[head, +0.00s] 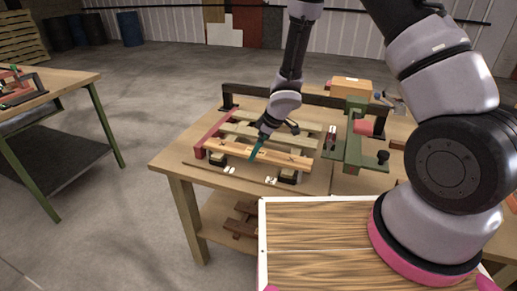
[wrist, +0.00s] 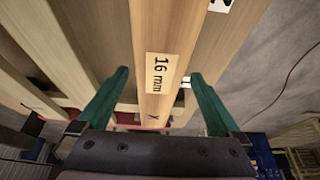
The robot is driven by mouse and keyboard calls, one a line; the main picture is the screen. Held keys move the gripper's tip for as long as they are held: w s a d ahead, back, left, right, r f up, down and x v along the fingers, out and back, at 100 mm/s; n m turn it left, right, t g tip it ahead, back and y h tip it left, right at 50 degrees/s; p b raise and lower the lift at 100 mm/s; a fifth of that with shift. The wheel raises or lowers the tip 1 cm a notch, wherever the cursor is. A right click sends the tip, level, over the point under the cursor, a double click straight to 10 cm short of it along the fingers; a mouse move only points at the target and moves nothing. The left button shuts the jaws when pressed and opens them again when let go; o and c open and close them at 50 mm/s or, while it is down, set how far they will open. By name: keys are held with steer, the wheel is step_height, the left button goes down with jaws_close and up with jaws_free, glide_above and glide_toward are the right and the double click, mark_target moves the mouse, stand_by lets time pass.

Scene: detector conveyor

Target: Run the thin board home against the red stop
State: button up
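A light wooden board (head: 285,157) lies across the front of the near table, its left end by the red stop (head: 213,132). In the wrist view, the board (wrist: 160,30) bears a "16 mm" label and a dark mark. Whether the right finger touches is hard to tell.
Paler slats (head: 262,133) lie behind the board. A dark rail (head: 320,97) runs along the table's back. A green fixture (head: 353,150) stands to the right. Black blocks (head: 288,176) sit along the front edge. A wood-topped tray (head: 310,240) is nearest me.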

steer(key=v, duration=1)
steer(key=shift+r, duration=0.4)
steer(key=shift+d, duration=0.1)
steer(key=w+d+r+m+t+h, duration=0.1)
steer(key=w+d+r+m+t, duration=0.25)
steer(key=r, duration=0.35)
steer(key=w+d+r+m+t+h, duration=0.1)
steer(key=w+d+r+m+t, duration=0.15)
steer(key=d+r, duration=0.35)
steer(key=s+d+r+m+h, duration=0.2)
steer(key=d+r+m+h, duration=0.15)
steer(key=d+r, duration=0.65)
steer(key=s+d+r+m, duration=0.55)
steer(key=s+r, duration=0.25)
steer(key=s, duration=0.3)
steer(key=s+a+r+m+y, duration=0.2)
steer(key=s+a+m+y, duration=0.1)
steer(key=s, duration=0.7)
steer(key=shift+s+a+r, duration=0.3)
steer(key=shift+a+r, duration=0.1)
steer(key=shift+a, duration=0.1)
